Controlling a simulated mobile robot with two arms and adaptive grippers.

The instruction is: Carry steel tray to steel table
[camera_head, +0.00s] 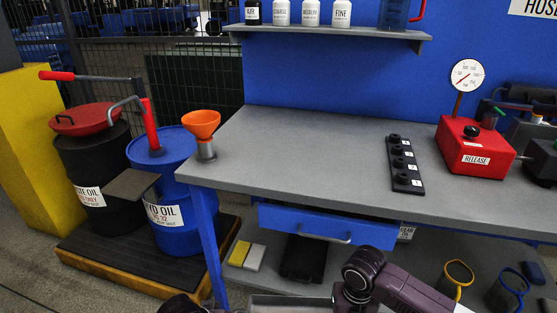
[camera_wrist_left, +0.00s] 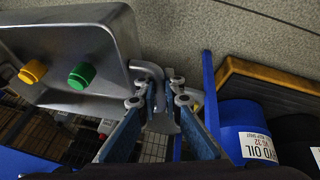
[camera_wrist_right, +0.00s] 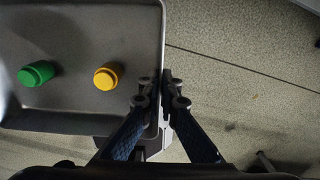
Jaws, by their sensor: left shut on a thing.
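The steel tray (camera_wrist_left: 60,60) is a grey metal pan with a raised rim. It holds a green plug (camera_wrist_right: 36,74) and a yellow plug (camera_wrist_right: 106,77). In the head view, only an edge of the tray (camera_head: 290,304) shows at the bottom. My left gripper (camera_wrist_left: 163,92) is shut on the handle at one end of the tray. My right gripper (camera_wrist_right: 165,82) is closed at the opposite end, with its fingertips at the tray's edge. The fingertips are out of the head view. A grey-topped bench (camera_head: 300,150) stands ahead; I cannot tell whether it is the steel table.
On the bench are an orange funnel (camera_head: 201,125), a black socket strip (camera_head: 403,164) and a red release box with gauge (camera_head: 474,146). A blue drum (camera_head: 172,172) and a black drum (camera_head: 92,165) stand at left. The bench's middle is clear.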

